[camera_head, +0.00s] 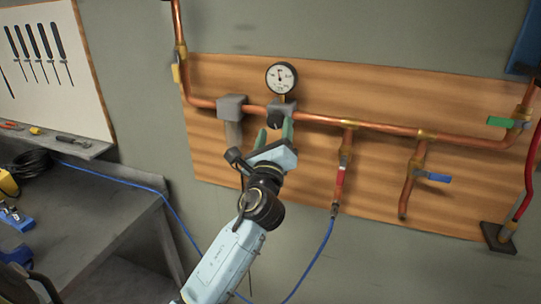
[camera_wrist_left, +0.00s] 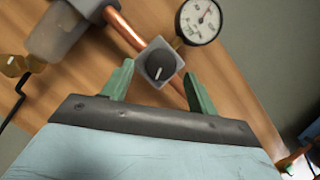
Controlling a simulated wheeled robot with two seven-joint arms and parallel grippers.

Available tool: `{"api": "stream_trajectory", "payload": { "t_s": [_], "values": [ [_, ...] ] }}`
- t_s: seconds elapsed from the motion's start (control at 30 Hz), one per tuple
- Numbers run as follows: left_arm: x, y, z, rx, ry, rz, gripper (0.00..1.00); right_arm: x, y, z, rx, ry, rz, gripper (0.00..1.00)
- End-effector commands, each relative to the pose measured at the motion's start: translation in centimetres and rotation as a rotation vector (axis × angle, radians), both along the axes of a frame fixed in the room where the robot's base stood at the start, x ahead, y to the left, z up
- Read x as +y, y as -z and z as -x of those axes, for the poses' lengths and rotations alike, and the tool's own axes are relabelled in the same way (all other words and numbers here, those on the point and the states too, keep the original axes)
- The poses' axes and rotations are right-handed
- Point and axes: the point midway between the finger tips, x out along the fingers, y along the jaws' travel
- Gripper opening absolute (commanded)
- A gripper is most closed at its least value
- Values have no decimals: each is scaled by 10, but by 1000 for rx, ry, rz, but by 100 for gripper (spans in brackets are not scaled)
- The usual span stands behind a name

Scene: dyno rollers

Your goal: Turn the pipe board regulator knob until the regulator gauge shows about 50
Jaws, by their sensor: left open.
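The regulator knob (camera_wrist_left: 160,65) is a round black dial with a white mark, on a grey square body on the copper pipe. In the head view the regulator body (camera_head: 281,107) sits below the gauge, partly hidden by my gripper. The regulator gauge (camera_head: 282,78) is a round white dial just above; it also shows in the wrist view (camera_wrist_left: 201,21). Its reading is too small to tell. My left gripper (camera_head: 274,136) is open, its green fingers (camera_wrist_left: 158,84) on either side of and just short of the knob. My right gripper is not in view.
The wooden pipe board (camera_head: 390,180) carries a copper pipe (camera_head: 390,128), a grey filter block (camera_head: 232,106), a green-handled valve (camera_head: 500,122), a blue-handled valve (camera_head: 438,177) and a red fitting (camera_head: 339,176) with a blue hose (camera_head: 318,255). A workbench (camera_head: 90,215) stands at left.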

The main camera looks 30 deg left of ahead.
Motion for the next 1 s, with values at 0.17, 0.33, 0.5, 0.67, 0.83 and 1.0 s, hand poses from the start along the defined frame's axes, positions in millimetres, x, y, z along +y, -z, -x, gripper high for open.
{"api": "stream_trajectory", "payload": {
  "t_s": [0.17,0.33,0.5,0.67,0.83,1.0],
  "values": [
    [-16,17,34,3,2,3,59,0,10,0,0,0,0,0],
    [-31,31,66,3,0,2,59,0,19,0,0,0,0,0],
    [-42,39,89,3,2,3,59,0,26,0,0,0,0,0],
    [-47,42,100,1,1,3,59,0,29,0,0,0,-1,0],
    [-48,41,102,0,1,2,59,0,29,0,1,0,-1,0],
    [-47,41,102,0,1,2,59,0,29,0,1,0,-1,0]
  ]
}}
